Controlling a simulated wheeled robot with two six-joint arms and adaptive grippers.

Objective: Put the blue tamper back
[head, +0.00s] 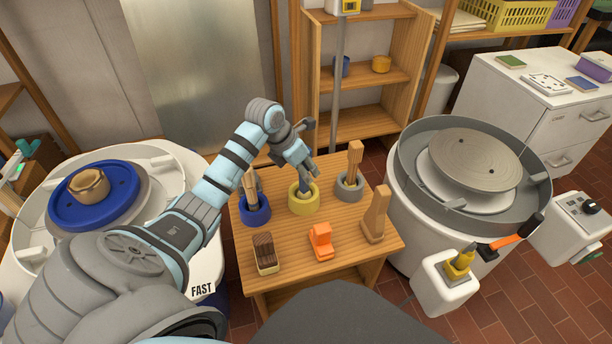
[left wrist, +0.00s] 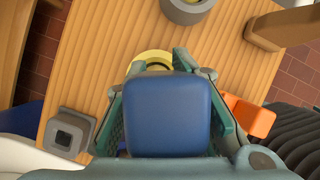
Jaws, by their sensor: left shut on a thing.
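My left gripper (head: 304,176) is shut on the blue tamper (left wrist: 168,115). In the left wrist view the tamper's square blue face fills the space between the fingers. In the head view only a small dark blue part of it shows between the fingertips, at the mouth of the yellow pot (head: 303,205). The yellow pot's rim also shows behind the tamper in the left wrist view (left wrist: 150,57). I cannot tell whether the tamper's lower end is inside the pot. My right gripper is not in view.
A blue pot (head: 255,213) and a grey pot (head: 349,190), both with wooden tools, flank the yellow pot. A striped block (head: 266,253), an orange piece (head: 321,242) and a wooden tool (head: 376,215) stand in front. A grey square piece (left wrist: 68,133) lies near the table edge.

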